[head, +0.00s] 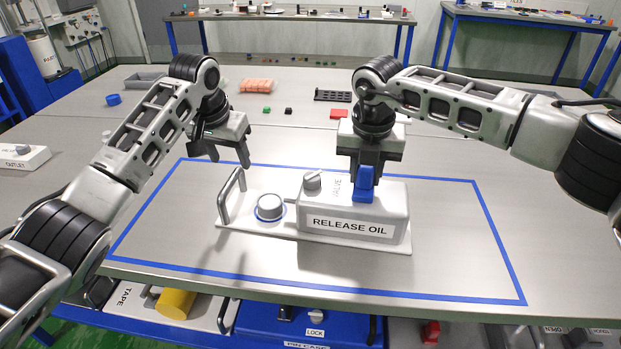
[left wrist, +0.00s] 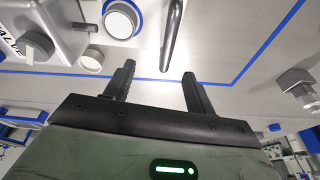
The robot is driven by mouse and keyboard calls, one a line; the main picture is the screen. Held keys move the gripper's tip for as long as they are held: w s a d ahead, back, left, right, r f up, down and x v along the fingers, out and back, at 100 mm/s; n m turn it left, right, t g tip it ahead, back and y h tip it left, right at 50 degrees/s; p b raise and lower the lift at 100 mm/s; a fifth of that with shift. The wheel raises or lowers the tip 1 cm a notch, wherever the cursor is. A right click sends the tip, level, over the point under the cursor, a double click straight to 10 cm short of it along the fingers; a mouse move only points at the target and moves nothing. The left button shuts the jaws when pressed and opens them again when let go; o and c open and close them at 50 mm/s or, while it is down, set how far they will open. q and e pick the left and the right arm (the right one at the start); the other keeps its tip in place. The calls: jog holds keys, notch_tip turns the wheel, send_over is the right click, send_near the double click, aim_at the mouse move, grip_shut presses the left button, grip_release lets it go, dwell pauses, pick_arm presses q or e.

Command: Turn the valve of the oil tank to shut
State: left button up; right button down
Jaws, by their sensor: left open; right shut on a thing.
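The oil tank (head: 392,226) is a light grey box labelled RELEASE OIL, on a base plate inside a blue taped rectangle. A grey knob (head: 312,180) stands on its top beside the word VALVE; it also shows in the left wrist view (left wrist: 36,46). A round grey cap or cup (head: 270,206) with a blue ring sits on the plate left of the tank. My right gripper (head: 366,176) is shut on a blue lever (head: 364,186) on top of the tank. My left gripper (head: 229,160) is open and empty, above and behind the plate's handle (head: 232,195).
The blue tape (head: 480,212) frames clear table around the tank. An OUTLET block (head: 20,156) stands at the far left. Behind lie orange blocks (head: 257,86), a black rack (head: 332,96) and a red piece (head: 338,113). Drawers with tools sit below the front edge.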

pick_arm(q)
jog(key=d+r+m+t+y, duration=0.1)
jog(key=d+m+t+y, duration=0.15)
jog(key=m, duration=0.55)
pick_arm(e)
jog(key=shift+s+f, duration=0.15)
jog(key=shift+f, duration=0.15)
pick_arm(q)
jog(key=m+t+h, duration=0.3)
jog(key=m+t, duration=0.5)
jog(key=m, duration=1.7)
send_near(312, 179)
jog(key=x, duration=0.9)
jog(key=c, duration=1)
